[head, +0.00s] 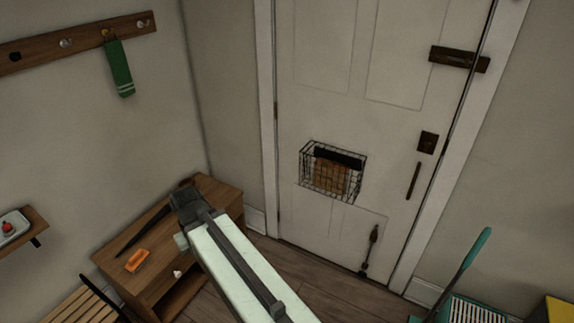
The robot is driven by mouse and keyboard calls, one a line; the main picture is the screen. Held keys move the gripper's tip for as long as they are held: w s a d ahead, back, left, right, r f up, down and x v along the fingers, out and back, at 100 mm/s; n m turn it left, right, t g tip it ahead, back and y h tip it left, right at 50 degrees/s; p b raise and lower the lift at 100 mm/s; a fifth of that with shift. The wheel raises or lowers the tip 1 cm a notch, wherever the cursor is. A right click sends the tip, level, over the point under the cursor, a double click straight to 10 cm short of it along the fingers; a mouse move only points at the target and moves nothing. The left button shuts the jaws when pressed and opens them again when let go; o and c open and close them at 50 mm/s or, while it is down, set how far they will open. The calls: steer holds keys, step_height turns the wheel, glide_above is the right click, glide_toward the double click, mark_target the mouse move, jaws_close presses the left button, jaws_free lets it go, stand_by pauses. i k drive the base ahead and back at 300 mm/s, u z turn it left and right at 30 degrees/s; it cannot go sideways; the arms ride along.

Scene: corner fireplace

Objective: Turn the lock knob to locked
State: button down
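The white panelled door (330,110) fills the middle of the head view and looks shut. A dark square plate (428,142), which seems to be the lock, is near the door's right edge. The knob's shape and turn position are too small and dark to read. A dark vertical pull handle (413,181) is just below it. My gripper (188,200) is at the far end of my pale arm, over the wooden cabinet, well left of the lock and apart from it. Its fingers are not clear.
A dark latch (458,59) crosses the door's upper right edge. A wire basket (333,171) hangs on the door. The cabinet (218,190) bears an orange object (137,260). A teal-handled tool (470,255) stands at lower right. Floor (320,270) shows before the door.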

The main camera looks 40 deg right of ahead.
mark_target(428, 142)
steer(key=z, duration=1.55)
steer(key=k, duration=0.6)
steer(key=u, duration=0.35)
steer(key=i, duration=0.45)
steer(key=u, duration=0.65)
steer(key=i, duration=1.3)
steer(key=z, duration=0.55)
